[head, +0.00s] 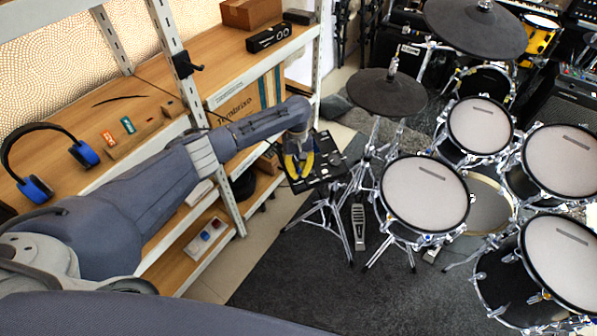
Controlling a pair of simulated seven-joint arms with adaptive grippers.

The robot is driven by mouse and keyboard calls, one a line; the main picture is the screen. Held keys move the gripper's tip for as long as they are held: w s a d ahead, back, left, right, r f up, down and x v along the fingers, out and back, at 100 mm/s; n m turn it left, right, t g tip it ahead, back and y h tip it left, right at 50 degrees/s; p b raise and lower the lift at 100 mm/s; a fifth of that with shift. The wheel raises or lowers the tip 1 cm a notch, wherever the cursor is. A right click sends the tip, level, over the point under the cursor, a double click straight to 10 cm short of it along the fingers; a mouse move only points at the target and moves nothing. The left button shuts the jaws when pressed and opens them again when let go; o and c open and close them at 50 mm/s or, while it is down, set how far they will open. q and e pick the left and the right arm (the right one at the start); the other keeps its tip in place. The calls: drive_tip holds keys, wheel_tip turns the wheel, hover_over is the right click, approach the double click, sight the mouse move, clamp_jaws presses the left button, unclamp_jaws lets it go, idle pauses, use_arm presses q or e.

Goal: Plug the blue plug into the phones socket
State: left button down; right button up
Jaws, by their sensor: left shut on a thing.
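My left gripper (299,167), with yellow fingers, is at the black drum module (326,158) on its stand, over the module's left part. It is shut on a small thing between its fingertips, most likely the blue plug. The plug itself is too small and too covered to make out. The phones socket cannot be told apart on the module, and whether the plug touches it cannot be seen. Blue-and-black headphones (84,153) lie on the wooden shelf at the left. My right gripper is not in view.
A white-framed shelf rack (207,147) with wooden boards stands at the left, beside my left arm. An electronic drum kit with mesh pads (424,192) and black cymbals (387,91) fills the right. Dark carpet (300,265) lies clear at the lower middle.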

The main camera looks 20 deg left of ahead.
use_arm(q)
drive_tip(key=shift+w+a+f, duration=0.1)
drive_tip(key=shift+w+f, duration=0.05)
drive_tip(key=shift+f, duration=0.45)
drive_tip(key=shift+w+a+f, duration=0.1)
drive_tip(key=shift+a+f, duration=0.05)
drive_tip(key=shift+f, duration=0.5)
drive_tip(key=shift+w+a+f, duration=0.1)
drive_tip(key=shift+w+f, duration=0.05)
drive_tip(key=shift+f, duration=0.45)
drive_tip(key=c, duration=1.5)
unclamp_jaws()
drive_tip(key=v, duration=1.2)
drive_tip(key=shift+r, duration=0.1)
